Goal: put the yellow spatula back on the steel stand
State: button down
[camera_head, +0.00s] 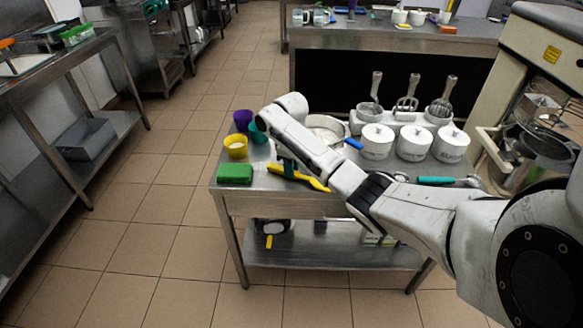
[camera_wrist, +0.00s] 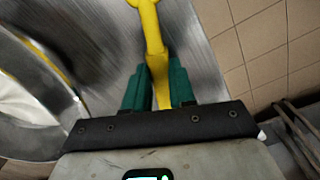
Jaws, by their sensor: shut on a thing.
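My gripper (camera_head: 289,166) is low over the front of a steel table (camera_head: 300,203), left of its middle. Its green fingers (camera_wrist: 157,72) are shut on the yellow spatula (camera_wrist: 151,32) in the wrist view. The spatula runs between the fingers and its end is cut off at the top of the picture. In the head view the spatula (camera_head: 312,182) lies at a slant close to the tabletop, and I cannot tell whether it touches. I cannot make out a steel stand apart from the steel table.
A green block (camera_head: 235,173) is left of my gripper, with yellow (camera_head: 236,152) and purple cups behind it. A round metal bowl (camera_wrist: 22,105) is close on the left in the wrist view. White tubs (camera_head: 414,144) stand at the right. The floor (camera_head: 165,205) left of the table is clear.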

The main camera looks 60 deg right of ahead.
jog(key=shift+f, duration=0.15)
jog(key=c, duration=0.9)
grip_release()
jog(key=shift+c, duration=0.2)
notch_tip(320, 180, up, 12)
jog(key=p, duration=0.1)
jog(key=shift+p, duration=0.35)
